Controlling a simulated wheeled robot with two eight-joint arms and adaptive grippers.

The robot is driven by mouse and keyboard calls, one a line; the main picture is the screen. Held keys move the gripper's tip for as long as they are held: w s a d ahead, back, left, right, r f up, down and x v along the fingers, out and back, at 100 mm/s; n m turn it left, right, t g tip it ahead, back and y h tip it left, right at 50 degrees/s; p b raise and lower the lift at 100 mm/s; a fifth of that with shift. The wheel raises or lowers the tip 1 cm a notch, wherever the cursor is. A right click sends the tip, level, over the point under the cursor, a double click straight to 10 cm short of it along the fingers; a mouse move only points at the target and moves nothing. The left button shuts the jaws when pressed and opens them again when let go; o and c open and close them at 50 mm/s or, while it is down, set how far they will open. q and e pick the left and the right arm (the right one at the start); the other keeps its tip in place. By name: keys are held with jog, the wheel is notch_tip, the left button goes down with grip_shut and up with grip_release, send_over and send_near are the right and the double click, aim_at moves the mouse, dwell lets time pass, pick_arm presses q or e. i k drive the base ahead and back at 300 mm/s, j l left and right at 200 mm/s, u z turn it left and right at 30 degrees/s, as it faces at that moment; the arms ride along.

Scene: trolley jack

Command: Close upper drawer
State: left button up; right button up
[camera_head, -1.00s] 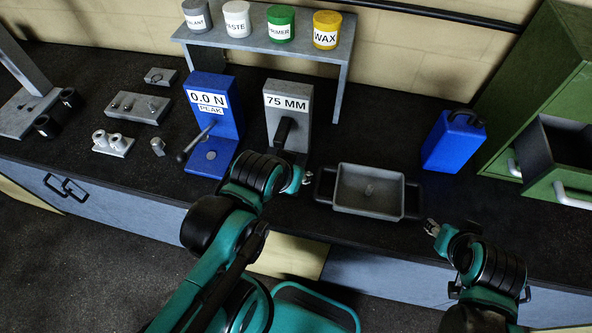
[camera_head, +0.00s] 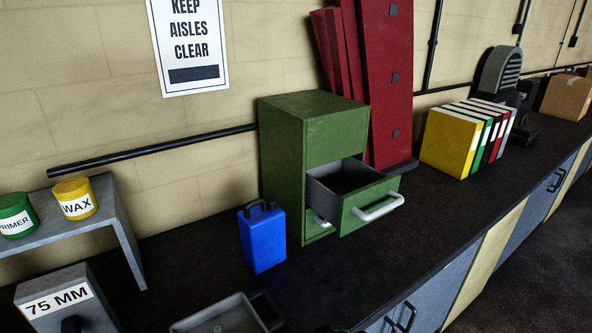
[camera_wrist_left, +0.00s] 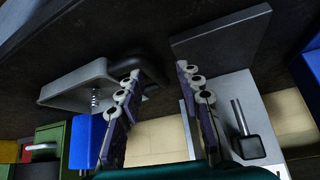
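A green cabinet (camera_head: 283,160) stands on the bench in the head view. Its upper drawer (camera_head: 370,206) is pulled out, showing a dark, empty-looking inside and a white bar handle (camera_head: 379,208) on its front. A second white handle (camera_head: 320,222) shows lower on the cabinet face, partly hidden behind the open drawer; that lower drawer looks shut. In the left wrist view, my left gripper (camera_wrist_left: 158,72) is open with nothing between its fingers, over the bench front near the grey tray, away from the cabinet. The cabinet shows small there (camera_wrist_left: 48,138). My right gripper is not in view.
A blue can (camera_head: 263,238) stands just left of the cabinet. A grey tray (camera_head: 225,318) and the 75 MM stand (camera_head: 68,298) are further left. Red panels (camera_head: 388,85) lean behind the cabinet; binders (camera_head: 455,140) stand to its right. Bench in front of the drawer is clear.

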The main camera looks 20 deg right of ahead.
aim_at(349, 194)
jog(key=k+z, duration=0.1)
jog(key=z, duration=0.25)
jog(key=k+l+z, duration=0.1)
jog(key=z, duration=0.25)
jog(key=l+z, duration=0.15)
jog(key=z, duration=0.2)
